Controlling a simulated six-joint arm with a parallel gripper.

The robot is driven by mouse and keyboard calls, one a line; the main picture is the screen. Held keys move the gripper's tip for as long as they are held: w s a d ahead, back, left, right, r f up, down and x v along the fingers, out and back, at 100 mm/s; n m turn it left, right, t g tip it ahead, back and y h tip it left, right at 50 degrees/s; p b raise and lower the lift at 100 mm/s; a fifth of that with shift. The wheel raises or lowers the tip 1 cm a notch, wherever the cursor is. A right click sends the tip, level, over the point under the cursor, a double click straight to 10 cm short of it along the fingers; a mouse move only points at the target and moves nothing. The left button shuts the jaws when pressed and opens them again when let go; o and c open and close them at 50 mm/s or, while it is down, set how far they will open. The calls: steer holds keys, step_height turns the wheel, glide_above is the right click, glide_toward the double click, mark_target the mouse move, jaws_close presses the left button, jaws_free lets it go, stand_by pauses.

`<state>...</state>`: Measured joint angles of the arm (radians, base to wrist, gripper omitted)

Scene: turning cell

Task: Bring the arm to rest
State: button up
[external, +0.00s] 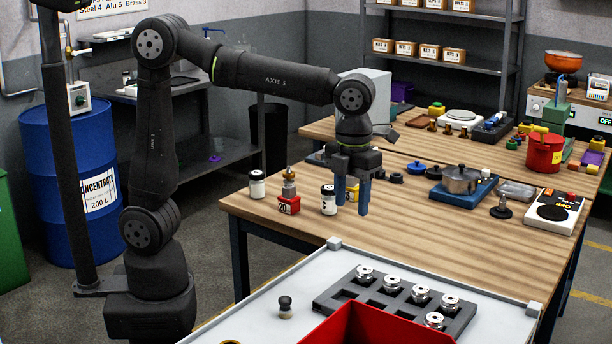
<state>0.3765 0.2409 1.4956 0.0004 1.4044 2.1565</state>
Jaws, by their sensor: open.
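My gripper (352,195) points down over the near left part of the wooden table (460,240). A white jar with a dark lid (328,200) stands just left of the fingers. My arm reaches from its base at the left across to the table, with the elbow raised. Whether the fingertips touch the tabletop cannot be told.
A pot (461,180) on a blue base is to the right. In front are a dark tray (385,318) with metal parts and a red bin (352,326).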

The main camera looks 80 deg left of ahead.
steer(key=shift+w+a+r+n, duration=0.1)
steer(key=shift+w+a+n, duration=0.3)
steer(key=shift+w+a, duration=1)
steer(key=shift+o, duration=0.4)
